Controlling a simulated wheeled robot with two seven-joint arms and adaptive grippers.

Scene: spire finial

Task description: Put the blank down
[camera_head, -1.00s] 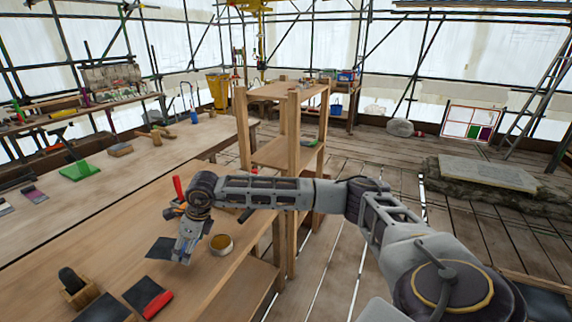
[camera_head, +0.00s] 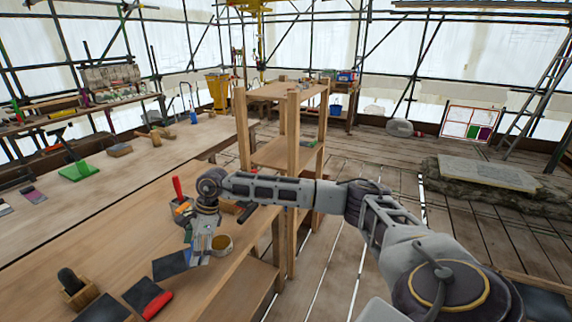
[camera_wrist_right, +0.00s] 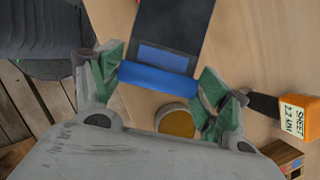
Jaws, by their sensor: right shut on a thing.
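The blank, a dark flat plate with a blue edge (camera_wrist_right: 158,78), is in my right gripper. In the right wrist view my gripper (camera_wrist_right: 160,80) has its green-padded fingers at the two ends of the blue edge, and the dark part reaches away to the top. In the head view my right gripper (camera_head: 202,250) is low over the near bench (camera_head: 110,245), with the dark plate (camera_head: 170,265) at its left. I cannot tell whether the plate touches the bench. My left gripper is not in view.
A round tin with amber contents (camera_head: 221,245) stands close to the right of the gripper. A red-edged dark plate (camera_head: 150,299) and a wooden block with a dark knob (camera_head: 75,288) lie nearer. An orange label block (camera_wrist_right: 298,117) is beside the gripper. A wooden shelf (camera_head: 290,150) stands behind.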

